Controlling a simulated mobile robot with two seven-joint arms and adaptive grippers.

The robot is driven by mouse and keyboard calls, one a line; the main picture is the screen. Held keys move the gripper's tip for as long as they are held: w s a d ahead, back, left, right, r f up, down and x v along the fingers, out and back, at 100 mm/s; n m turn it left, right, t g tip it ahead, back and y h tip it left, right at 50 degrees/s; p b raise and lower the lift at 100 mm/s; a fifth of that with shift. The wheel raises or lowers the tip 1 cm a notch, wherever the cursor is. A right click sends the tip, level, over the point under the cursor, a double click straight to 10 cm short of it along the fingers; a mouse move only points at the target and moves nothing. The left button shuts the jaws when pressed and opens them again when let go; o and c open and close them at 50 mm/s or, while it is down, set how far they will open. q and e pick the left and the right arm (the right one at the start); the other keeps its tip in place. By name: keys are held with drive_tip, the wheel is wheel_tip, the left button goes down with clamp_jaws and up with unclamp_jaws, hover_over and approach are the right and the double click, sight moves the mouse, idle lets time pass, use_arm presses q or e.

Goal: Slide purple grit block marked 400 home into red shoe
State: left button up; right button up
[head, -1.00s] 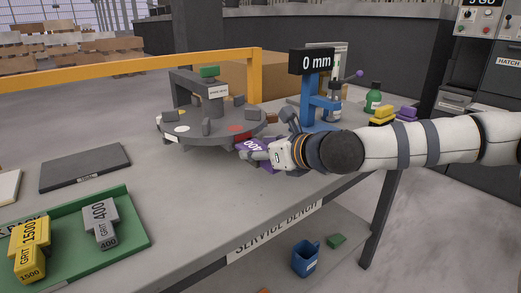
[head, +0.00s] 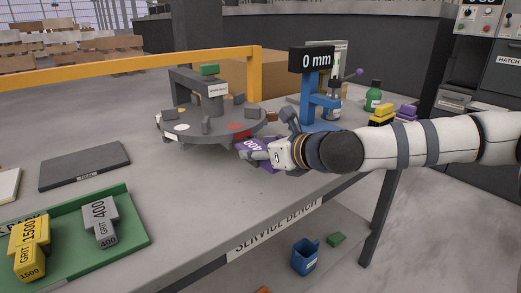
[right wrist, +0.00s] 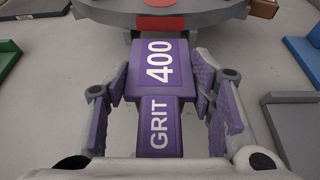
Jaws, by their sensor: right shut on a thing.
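The purple grit block marked 400 (head: 252,145) is in my right gripper (head: 262,150), at the near right edge of the grey round plate (head: 190,137). In the right wrist view, the purple block (right wrist: 155,60) points straight ahead with its label up, between the two fingers of the right gripper (right wrist: 160,105). The red shoe (head: 238,128) shows as a red patch at the plate's rim. In the right wrist view the red mark (right wrist: 157,22) lies straight ahead of the block's front end. Whether the block's end touches the shoe I cannot tell. My left gripper is not in view.
A blue gauge stand (head: 308,95) reading 0 mm stands behind my right gripper. The bench front is clear.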

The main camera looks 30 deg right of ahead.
sight(248, 143)
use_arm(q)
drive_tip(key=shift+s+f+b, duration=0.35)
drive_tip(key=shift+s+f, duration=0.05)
use_arm(e)
drive_tip(key=shift+w, duration=0.95)
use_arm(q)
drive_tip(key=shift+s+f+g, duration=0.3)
use_arm(e)
drive_tip(key=shift+w+a, duration=0.15)
drive_tip(key=shift+w, duration=0.9)
drive_tip(key=shift+s+r, duration=0.1)
drive_tip(key=shift+r, duration=0.05)
drive_tip(key=shift+s, duration=0.15)
drive_tip(key=shift+s+r+p, duration=0.2)
drive_tip(key=shift+s+p, duration=0.3)
drive_tip(key=shift+s, duration=1.25)
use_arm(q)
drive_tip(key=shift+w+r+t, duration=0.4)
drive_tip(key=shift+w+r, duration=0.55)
use_arm(e)
drive_tip(key=shift+f, duration=0.1)
